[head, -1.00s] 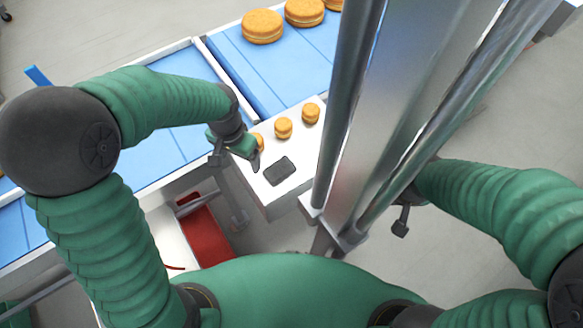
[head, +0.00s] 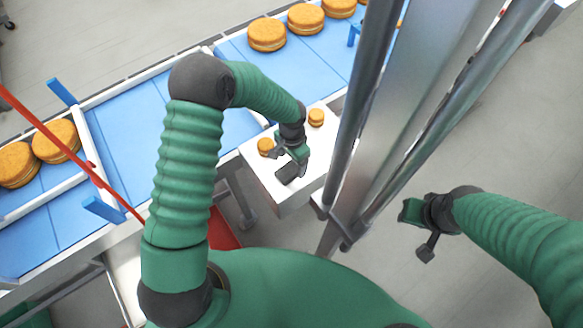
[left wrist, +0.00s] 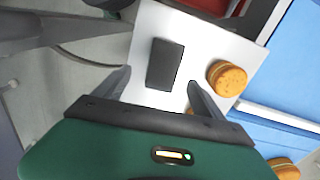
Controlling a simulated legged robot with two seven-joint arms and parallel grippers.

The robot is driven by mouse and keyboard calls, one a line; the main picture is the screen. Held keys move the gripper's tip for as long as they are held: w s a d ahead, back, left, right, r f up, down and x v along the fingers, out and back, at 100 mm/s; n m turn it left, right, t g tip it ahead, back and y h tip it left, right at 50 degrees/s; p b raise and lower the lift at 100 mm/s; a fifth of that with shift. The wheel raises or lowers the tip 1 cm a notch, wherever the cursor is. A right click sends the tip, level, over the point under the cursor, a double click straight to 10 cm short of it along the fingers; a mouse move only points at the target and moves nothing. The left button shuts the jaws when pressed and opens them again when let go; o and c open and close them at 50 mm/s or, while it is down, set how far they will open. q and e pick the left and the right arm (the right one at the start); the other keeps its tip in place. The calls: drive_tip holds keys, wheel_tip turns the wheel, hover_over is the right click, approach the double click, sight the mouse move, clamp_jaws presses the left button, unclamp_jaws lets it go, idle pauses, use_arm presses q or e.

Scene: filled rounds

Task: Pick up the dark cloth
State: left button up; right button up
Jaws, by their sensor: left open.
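The dark cloth (left wrist: 165,65) is a small dark grey rectangle lying flat on a white tabletop (left wrist: 207,47). In the left wrist view it lies ahead of and between the two fingers of my left gripper (left wrist: 158,90), which is open and apart from it. In the head view the left gripper (head: 291,163) hangs over the white table and hides part of the cloth (head: 287,173). My right gripper (head: 418,213) is off to the right over bare floor, and its jaws are not clear.
Small filled rounds stand on the white table, one (head: 265,147) left of the left gripper and one (head: 316,117) behind it. A blue conveyor (head: 135,130) with larger rounds runs behind. A metal column (head: 400,110) stands just right of the table.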

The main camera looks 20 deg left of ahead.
sight(290, 169)
use_arm(q)
drive_tip(key=f+p, duration=0.1)
drive_tip(key=f, duration=0.1)
drive_tip(key=a+f+p, duration=0.1)
drive_tip(key=f+p, duration=0.1)
drive_tip(key=shift+f, duration=0.65)
drive_tip(key=shift+w+f, duration=0.1)
drive_tip(key=shift+w, duration=0.05)
drive_tip(key=shift+d, duration=0.2)
drive_tip(key=shift+c, duration=1)
drive_tip(key=c, duration=0.5)
drive_tip(key=shift+a, duration=0.1)
drive_tip(key=c, duration=0.9)
drive_tip(key=shift+r, duration=0.35)
wheel_tip(290, 169, up, 10)
drive_tip(key=b, duration=0.3)
drive_tip(key=shift+f+b, duration=0.2)
drive_tip(key=shift+b, duration=0.1)
